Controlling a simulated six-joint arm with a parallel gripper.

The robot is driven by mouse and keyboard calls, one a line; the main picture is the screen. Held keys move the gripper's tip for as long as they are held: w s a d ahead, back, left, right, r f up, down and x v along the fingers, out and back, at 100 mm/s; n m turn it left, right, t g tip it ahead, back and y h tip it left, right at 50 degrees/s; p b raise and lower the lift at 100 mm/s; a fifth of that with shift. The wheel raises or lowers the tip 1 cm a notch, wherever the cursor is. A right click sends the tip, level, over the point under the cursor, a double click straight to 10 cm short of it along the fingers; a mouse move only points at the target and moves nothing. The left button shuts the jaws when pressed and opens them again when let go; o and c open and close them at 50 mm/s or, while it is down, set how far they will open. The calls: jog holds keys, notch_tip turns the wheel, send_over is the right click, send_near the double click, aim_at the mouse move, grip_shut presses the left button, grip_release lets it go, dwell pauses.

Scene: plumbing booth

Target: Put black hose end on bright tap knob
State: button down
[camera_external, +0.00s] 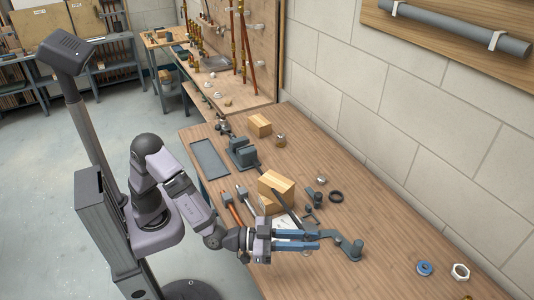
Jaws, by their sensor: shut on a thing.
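My gripper (319,240), with blue fingers, is low over the front part of the wooden bench. Its fingers are shut, and a dark strip that looks like the black hose (286,199) runs from beside a wooden block down to them. The fingers hide the hose end, so I cannot see exactly how it is gripped. A small bright metal piece (321,180) stands on the bench behind the gripper; I cannot tell whether it is the tap knob. A brassy round piece (280,139) stands farther back.
A grey lever-like part (355,249) lies just right of the fingertips. Wooden blocks (277,186), a vise (243,153), a black ring (336,197) and tools crowd the bench (400,225). A blue ring (425,268) and metal nut (460,271) lie right; bare wood lies between.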

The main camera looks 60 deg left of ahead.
aim_at(307, 238)
notch_tip(307, 238, up, 6)
jog(key=shift+f, duration=0.2)
jog(key=w+a+n+t+y, duration=0.2)
jog(key=w+a+n+y, duration=0.7)
jog(key=w+a, duration=1.8)
jog(key=w+a+n+g+y, duration=0.1)
jog(key=a+y, duration=0.3)
jog(key=a, duration=0.9)
jog(key=w+a+n+g+y+b, duration=0.1)
jog(key=a+n+y, duration=0.15)
jog(key=a, duration=0.95)
jog(key=w+a+n+g+y, duration=0.1)
jog(key=a+y, duration=0.3)
jog(key=a, duration=0.9)
jog(key=shift+a+f+p, duration=0.15)
jog(key=shift+a+f, duration=0.05)
jog(key=shift+f, duration=3.65)
jog(key=shift+a+f+p, duration=0.15)
jog(key=shift+f, duration=3.65)
